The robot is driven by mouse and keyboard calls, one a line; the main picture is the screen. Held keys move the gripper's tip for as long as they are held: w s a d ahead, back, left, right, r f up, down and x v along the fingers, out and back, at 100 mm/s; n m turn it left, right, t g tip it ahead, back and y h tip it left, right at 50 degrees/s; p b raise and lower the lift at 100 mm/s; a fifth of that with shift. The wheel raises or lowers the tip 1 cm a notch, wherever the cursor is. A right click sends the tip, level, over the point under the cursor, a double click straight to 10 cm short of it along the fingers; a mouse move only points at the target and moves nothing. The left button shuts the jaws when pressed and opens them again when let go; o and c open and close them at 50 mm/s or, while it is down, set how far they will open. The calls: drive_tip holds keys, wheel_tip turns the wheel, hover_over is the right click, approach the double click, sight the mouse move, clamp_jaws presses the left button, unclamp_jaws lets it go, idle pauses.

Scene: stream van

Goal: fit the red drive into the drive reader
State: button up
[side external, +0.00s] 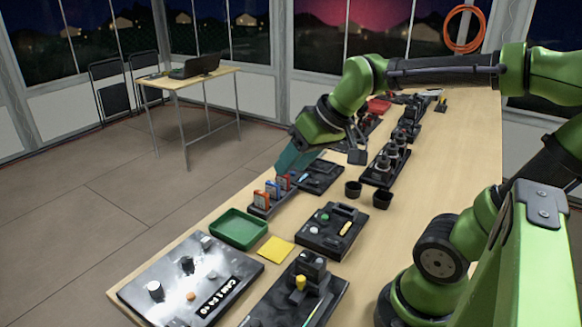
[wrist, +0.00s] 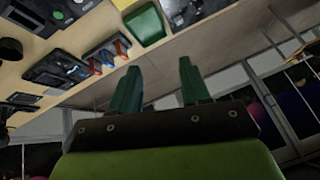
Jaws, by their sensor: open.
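A dark rack (side external: 258,211) holds a row of upright drives beside the table's left edge. An orange-red drive (side external: 261,199) is at its near end, a blue one (side external: 272,188) in the middle and another reddish one (side external: 284,183) at the far end. I cannot tell which of the reddish two is the red drive. A flat black device (side external: 320,176), which may be the drive reader, lies just beyond the rack; it also shows in the wrist view (wrist: 58,70). My gripper (side external: 284,168) is open and empty, tilted, above the far end of the rack.
A green tray (side external: 239,229) and a yellow pad (side external: 275,250) lie on the near side of the rack. The table's right strip is clear.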

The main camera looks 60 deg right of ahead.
drive_tip(key=s+a+f+m, duration=0.1)
drive_tip(key=s+a, duration=0.3)
drive_tip(key=s, duration=0.1)
drive_tip(key=shift+s+f+t+y, duration=0.15)
drive_tip(key=shift+f+t+y, duration=0.05)
drive_tip(key=shift+t+y, duration=0.2)
